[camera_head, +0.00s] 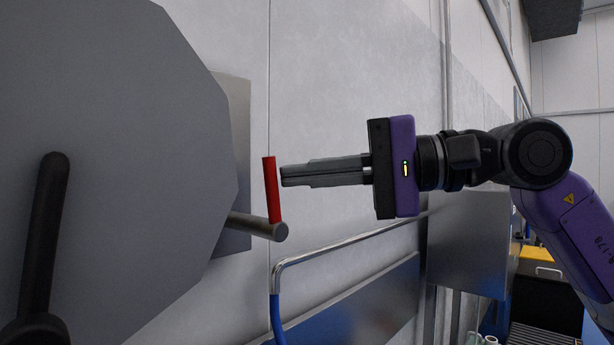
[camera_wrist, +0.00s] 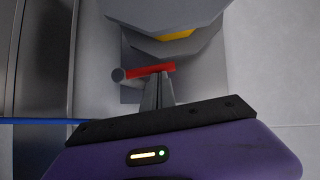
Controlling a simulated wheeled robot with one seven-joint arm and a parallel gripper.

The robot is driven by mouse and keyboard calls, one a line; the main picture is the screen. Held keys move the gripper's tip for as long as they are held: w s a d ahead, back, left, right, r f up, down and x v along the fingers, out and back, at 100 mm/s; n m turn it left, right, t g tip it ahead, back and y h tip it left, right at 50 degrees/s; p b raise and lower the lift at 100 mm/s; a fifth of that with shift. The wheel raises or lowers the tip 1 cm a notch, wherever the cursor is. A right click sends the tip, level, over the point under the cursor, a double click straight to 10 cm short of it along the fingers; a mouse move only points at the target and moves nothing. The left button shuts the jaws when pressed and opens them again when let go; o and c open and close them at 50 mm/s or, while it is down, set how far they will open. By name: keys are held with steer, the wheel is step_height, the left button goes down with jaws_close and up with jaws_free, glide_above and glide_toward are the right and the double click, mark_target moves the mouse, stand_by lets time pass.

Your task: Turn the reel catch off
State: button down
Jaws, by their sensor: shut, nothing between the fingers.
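The reel catch is a red lever (camera_head: 271,189) on the end of a grey round shaft (camera_head: 259,226). In the head view the lever stands nearly upright, leaning slightly left at its top. My gripper (camera_head: 282,176) is shut and empty, with its fingertips just right of the lever's upper part. In the wrist view the red lever (camera_wrist: 152,70) lies across the tips of my gripper (camera_wrist: 160,76). I cannot tell whether the fingertips touch it.
A large grey reel plate (camera_head: 120,150) with a black handle (camera_head: 44,230) fills the left. A metal rail (camera_head: 340,243) with a blue lower part runs below my gripper. A pale wall (camera_head: 350,80) stands behind. The space above my gripper looks clear.

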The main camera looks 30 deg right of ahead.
mark_target(270, 179)
steer(key=shift+s+a+n, duration=0.1)
steer(key=shift+a+n, duration=0.2)
steer(key=shift+n, duration=0.1)
steer(key=shift+s+a+r+n+g+h+b, duration=0.1)
steer(key=shift+s+a+n+g+h+b, duration=0.15)
steer(key=shift+a+n+h+b, duration=0.5)
steer(key=a+n+h, duration=0.2)
steer(key=s+a+n+h, duration=0.1)
steer(key=shift+f+n+h, duration=0.25)
steer(key=shift+f, duration=0.05)
steer(key=shift+s+a+f+n+h, duration=0.1)
steer(key=shift+a+f+n+h, duration=0.1)
steer(key=shift+n+h, duration=0.3)
steer(key=shift+s+a+f+n+h, duration=0.1)
steer(key=shift+a+f+n+h, duration=0.1)
steer(key=shift+n+h, duration=0.3)
steer(key=shift+w, duration=0.1)
steer(key=shift+r, duration=0.1)
